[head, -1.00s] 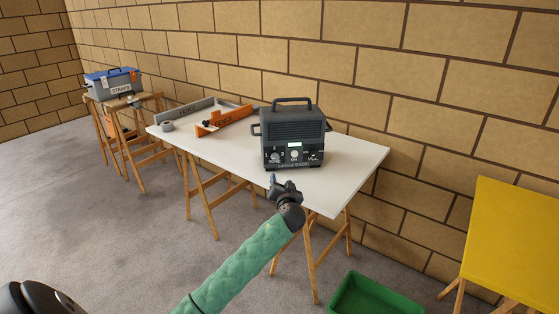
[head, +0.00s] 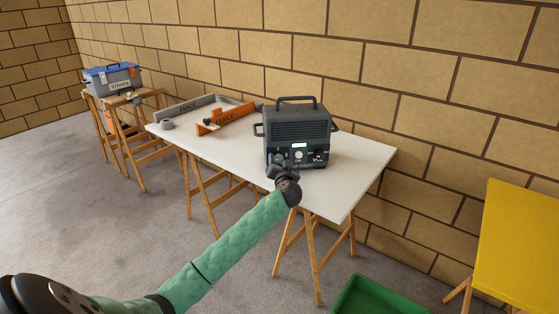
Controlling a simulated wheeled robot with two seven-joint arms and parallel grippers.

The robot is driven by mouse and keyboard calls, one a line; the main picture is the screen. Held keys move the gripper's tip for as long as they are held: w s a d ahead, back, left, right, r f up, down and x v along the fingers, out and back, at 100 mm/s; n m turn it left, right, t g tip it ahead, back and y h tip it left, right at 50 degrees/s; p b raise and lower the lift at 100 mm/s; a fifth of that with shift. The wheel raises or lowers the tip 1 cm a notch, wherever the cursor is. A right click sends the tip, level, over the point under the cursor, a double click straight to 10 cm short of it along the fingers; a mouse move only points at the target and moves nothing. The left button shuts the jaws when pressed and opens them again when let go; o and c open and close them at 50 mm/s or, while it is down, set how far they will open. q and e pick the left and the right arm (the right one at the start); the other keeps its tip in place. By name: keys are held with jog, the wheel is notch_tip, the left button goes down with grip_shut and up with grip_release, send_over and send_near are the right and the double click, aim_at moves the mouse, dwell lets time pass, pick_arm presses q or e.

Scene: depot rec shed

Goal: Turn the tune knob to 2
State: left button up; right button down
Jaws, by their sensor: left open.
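The dark grey radio (head: 297,126) stands upright on the white table, its front with a small lit display (head: 299,145) facing me. The tune knob is at the left of its lower front; my left gripper covers most or all of it, so its setting cannot be read. A middle knob (head: 299,156) and a right knob (head: 317,158) show beside it. My left gripper (head: 277,164) is open, right in front of the radio's lower left; I cannot tell whether it touches the knob. My right gripper is not in view.
The white table (head: 345,165) also holds an orange piece (head: 228,119), a grey channel-like piece (head: 187,107) and a tape roll (head: 167,125). A green bin (head: 375,298) and yellow table (head: 515,240) are at the right.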

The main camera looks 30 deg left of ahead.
pick_arm(q)
jog(key=shift+w+a, duration=0.35)
jog(key=shift+w, duration=0.05)
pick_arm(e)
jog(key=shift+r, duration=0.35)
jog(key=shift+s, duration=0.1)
pick_arm(q)
jog(key=c, duration=1)
jog(key=shift+o, duration=0.2)
